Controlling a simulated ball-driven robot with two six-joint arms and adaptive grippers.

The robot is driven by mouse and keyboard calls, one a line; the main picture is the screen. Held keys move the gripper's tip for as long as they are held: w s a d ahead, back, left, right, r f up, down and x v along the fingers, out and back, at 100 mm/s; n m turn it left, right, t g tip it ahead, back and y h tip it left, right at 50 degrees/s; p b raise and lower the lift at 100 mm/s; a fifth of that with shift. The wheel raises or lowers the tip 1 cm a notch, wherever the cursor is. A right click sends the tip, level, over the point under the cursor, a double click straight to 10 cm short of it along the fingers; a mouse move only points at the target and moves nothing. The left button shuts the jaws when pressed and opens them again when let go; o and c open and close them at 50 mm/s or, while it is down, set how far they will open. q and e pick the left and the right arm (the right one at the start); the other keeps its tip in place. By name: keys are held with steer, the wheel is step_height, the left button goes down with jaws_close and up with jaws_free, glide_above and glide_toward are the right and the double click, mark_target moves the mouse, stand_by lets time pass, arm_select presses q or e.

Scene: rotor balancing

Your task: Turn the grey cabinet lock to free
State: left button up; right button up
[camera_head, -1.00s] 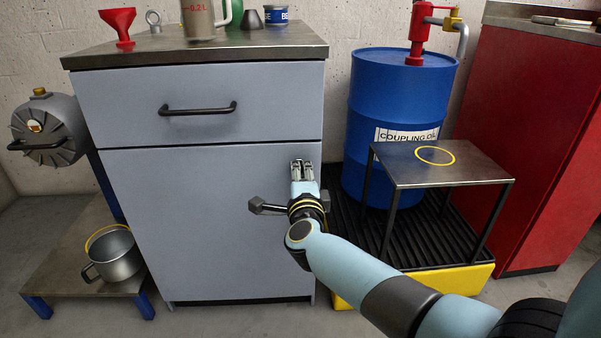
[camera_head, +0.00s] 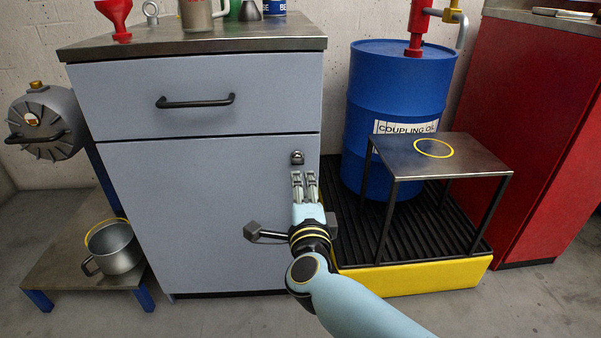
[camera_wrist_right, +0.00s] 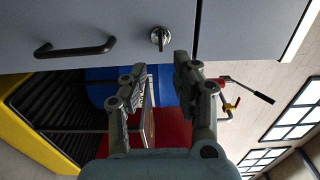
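The grey cabinet (camera_head: 200,215) stands at centre left with its drawer and door shut. Its small metal lock (camera_head: 297,157) is at the door's upper right, just under the drawer gap. In the right wrist view the lock (camera_wrist_right: 160,38) shows as a round silver face with a dark tab. My right gripper (camera_head: 304,180) is just below the lock in the head view, its fingers pointing up at it. In the wrist view the fingers (camera_wrist_right: 158,80) are apart with nothing between them, and the lock is clear of them. My left gripper is out of view.
A dark door handle (camera_wrist_right: 75,49) is on the same panel as the lock. The drawer handle (camera_head: 197,101) is above. A blue drum (camera_head: 400,95) and a small metal table (camera_head: 465,155) stand on the right, over a yellow-edged grate. A pot (camera_head: 113,248) is at left.

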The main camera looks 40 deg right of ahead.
steer(key=shift+v, duration=1.7)
steer(key=s+a+f+n+g+y, duration=0.3)
steer(key=s+f+n+g+y, duration=0.55)
steer(key=s+f+n, duration=1.25)
steer(key=s+d+f+n+g, duration=0.25)
steer(key=s+f, duration=0.25)
steer(key=s, duration=0.4)
steer(key=s+d+f+n+g, duration=0.2)
steer(key=s+f+g, duration=0.3)
steer(key=s, duration=0.4)
arm_select(q)
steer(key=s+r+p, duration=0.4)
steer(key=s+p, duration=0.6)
steer(key=p, duration=0.3)
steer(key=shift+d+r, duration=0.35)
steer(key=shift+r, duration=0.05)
arm_select(e)
steer(key=s+r+t, duration=0.1)
steer(key=s+r, duration=0.3)
steer(key=s, duration=0.5)
steer(key=shift+s+a+m, duration=0.2)
steer(key=shift+a+m, duration=0.15)
steer(key=shift+a, duration=0.05)
